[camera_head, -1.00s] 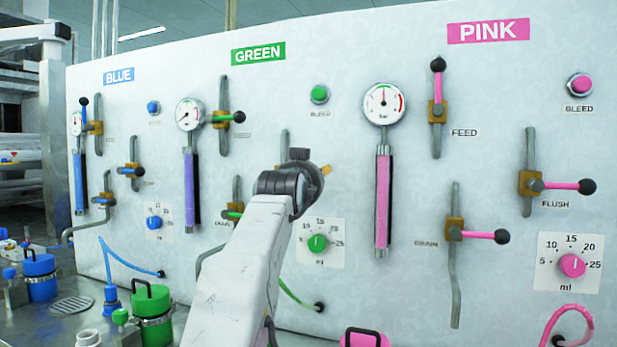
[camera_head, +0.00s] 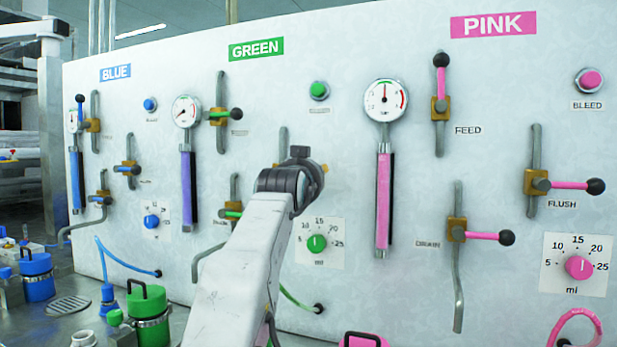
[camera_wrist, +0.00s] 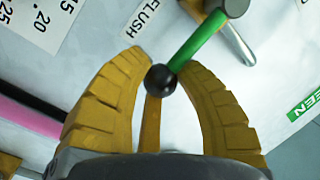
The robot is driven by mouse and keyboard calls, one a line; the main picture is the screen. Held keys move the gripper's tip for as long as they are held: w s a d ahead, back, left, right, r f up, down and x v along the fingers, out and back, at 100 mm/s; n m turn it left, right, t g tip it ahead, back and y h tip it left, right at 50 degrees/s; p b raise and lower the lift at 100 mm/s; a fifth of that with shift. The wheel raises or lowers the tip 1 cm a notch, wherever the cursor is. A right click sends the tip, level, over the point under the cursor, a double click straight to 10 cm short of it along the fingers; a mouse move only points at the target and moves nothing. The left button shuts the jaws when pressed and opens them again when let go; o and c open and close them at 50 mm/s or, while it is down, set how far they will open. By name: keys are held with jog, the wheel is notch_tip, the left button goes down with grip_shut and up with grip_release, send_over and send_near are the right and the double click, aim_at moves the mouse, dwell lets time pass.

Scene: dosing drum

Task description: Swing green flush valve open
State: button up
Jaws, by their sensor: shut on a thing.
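The green flush valve's lever (camera_wrist: 205,42) is a green bar with a black ball knob (camera_wrist: 160,80), seen in the wrist view beside the FLUSH label (camera_wrist: 146,16). My gripper (camera_wrist: 168,66) has its yellow fingers on both sides of the lever near the knob and is shut on it. The lever runs from the knob up and right in that view to its pivot by a grey pipe (camera_wrist: 239,42). In the head view my arm hides the valve body and lever; only the upper pipe (camera_head: 283,142) shows above my wrist.
The green feed valve (camera_head: 220,115) is up and left of my wrist, and the green drain valve (camera_head: 233,209) is close left of my arm. The green dial (camera_head: 317,243) is just right of my arm. Green (camera_head: 149,312) and blue (camera_head: 38,276) canisters stand at lower left.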

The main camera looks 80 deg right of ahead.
grip_shut()
jog(key=shift+r+n+p, duration=0.4)
jog(key=shift+r+p, duration=0.1)
jog(key=shift+p, duration=0.6)
jog(key=shift+r+n+p, duration=0.1)
jog(key=shift+n+p, duration=0.3)
jog(key=shift+p, duration=0.25)
jog(key=o, duration=0.9)
grip_release()
jog(key=shift+c, duration=0.2)
jog(key=a, duration=1.2)
jog(key=shift+w, duration=0.25)
jog(key=shift+r, duration=0.1)
